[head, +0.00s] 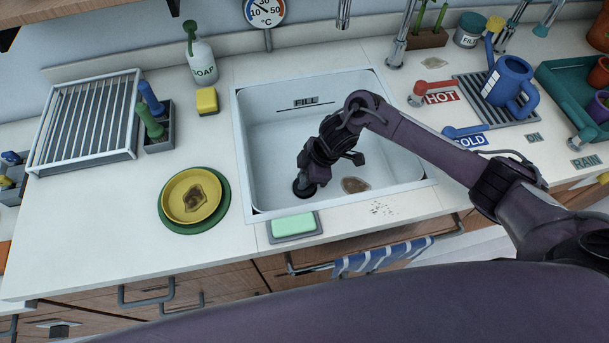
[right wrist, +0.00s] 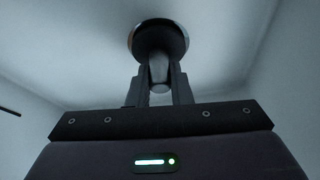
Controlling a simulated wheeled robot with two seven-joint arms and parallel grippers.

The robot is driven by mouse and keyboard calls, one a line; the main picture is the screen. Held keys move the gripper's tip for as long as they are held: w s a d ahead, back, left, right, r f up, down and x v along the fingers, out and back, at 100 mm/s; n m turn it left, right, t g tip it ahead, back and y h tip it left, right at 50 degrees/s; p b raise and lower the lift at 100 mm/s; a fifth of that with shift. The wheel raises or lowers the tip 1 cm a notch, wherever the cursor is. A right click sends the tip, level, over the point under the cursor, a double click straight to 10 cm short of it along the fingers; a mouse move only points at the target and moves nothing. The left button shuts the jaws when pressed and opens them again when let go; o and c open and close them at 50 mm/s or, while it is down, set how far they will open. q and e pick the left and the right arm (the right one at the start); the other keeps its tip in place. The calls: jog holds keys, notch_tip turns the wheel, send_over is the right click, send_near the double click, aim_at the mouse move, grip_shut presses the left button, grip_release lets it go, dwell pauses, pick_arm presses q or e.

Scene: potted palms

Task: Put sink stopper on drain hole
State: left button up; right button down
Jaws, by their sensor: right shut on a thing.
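The sink (head: 400,150) is a white square basin in the counter. My right gripper (head: 306,178) reaches down into it, near its front left corner. In the right wrist view its two fingers (right wrist: 159,88) are shut on the grey stem of the sink stopper (right wrist: 158,70), which flares to a dark round end. A dark disc with a metallic rim (right wrist: 184,42) shows around that end; I cannot tell stopper edge from drain rim. My left gripper is out of view.
The faucet spout (head: 343,12) is above the back edge. A green soap bar (head: 293,225) sits at the front rim; yellow and green plates (head: 193,196) are left of the sink.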

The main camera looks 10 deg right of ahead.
jog(key=c, duration=1.3)
grip_release()
jog(key=shift+f, duration=0.1)
jog(key=shift+r, duration=0.3)
jog(key=v, duration=1.2)
jog(key=shift+a, duration=0.1)
